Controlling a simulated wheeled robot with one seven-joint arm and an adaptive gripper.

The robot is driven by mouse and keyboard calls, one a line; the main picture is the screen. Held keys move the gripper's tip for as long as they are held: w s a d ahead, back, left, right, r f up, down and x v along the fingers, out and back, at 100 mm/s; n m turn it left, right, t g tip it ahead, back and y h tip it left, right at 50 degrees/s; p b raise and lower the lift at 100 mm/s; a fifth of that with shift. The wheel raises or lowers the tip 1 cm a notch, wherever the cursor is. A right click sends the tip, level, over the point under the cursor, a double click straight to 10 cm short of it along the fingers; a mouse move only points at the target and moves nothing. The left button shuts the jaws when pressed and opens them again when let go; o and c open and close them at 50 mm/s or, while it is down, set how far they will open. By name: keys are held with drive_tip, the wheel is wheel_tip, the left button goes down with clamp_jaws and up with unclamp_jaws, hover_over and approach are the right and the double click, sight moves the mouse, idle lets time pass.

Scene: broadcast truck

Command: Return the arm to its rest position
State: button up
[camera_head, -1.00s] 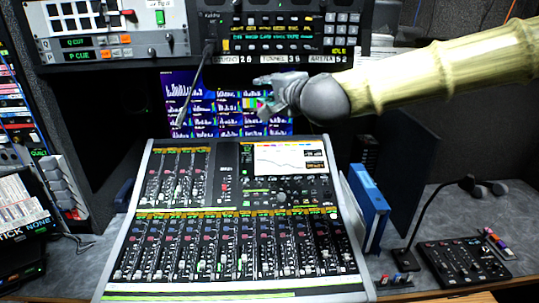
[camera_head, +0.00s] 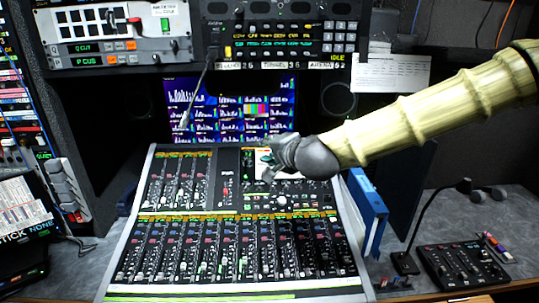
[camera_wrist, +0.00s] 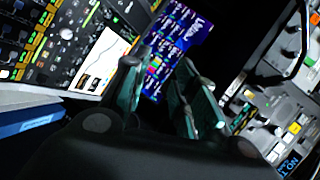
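My arm reaches in from the right in the head view. My gripper (camera_head: 268,164) is in front of the upper right part of the mixing console (camera_head: 112,262), covering part of its small screen. In the wrist view my gripper (camera_wrist: 162,85) has its two greenish fingers apart, with nothing seen between them. The console's bright screen (camera_wrist: 97,62) shows to the left of the fingers there. I cannot tell how far the gripper is from the console surface.
A monitor (camera_head: 215,100) with several level displays stands behind the console. A gooseneck microphone (camera_head: 197,75) hangs before it. A blue binder (camera_head: 368,212) stands right of the console. A small control box (camera_head: 463,265) with a gooseneck lamp sits on the right desk.

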drive_tip(key=shift+s+f, duration=0.1)
drive_tip(key=shift+f, duration=0.45)
drive_tip(key=s+d+f+n+g, duration=0.1)
drive_tip(key=s+f, duration=0.3)
drive_tip(key=f, duration=0.8)
drive_tip(key=s+d+f+n+g+h+b, duration=0.1)
drive_tip(key=s+f, duration=0.4)
drive_tip(key=f, duration=0.7)
drive_tip(key=s+d+f+n+g+h, duration=0.1)
drive_tip(key=s+d+f+n+g, duration=0.1)
drive_tip(key=f, duration=1)
drive_tip(key=shift+s+d+f+n+g, duration=0.15)
drive_tip(key=shift+s+d+g, duration=0.1)
drive_tip(key=shift+s+g, duration=0.35)
drive_tip(key=shift+s+d+f+n+g, duration=0.15)
drive_tip(key=shift+s+d+g, duration=0.2)
drive_tip(key=shift+s, duration=0.35)
drive_tip(key=s+d+f+n+g+h, duration=0.1)
drive_tip(key=s+d+f+n+g, duration=0.1)
drive_tip(key=s+d+f, duration=0.2)
drive_tip(key=s+d+f+n+g+h+b, duration=0.1)
drive_tip(key=s+d+f, duration=0.4)
drive_tip(key=s+f, duration=0.5)
drive_tip(key=s+d+f+n+g+h, duration=0.1)
drive_tip(key=s+d+f+g, duration=0.3)
drive_tip(key=s, duration=1.2)
wheel_tip(320, 180, down, 4)
drive_tip(key=shift+s+d+r+n+b, duration=0.2)
drive_tip(key=shift+s+d+n+b, duration=0.2)
drive_tip(key=shift+n, duration=0.5)
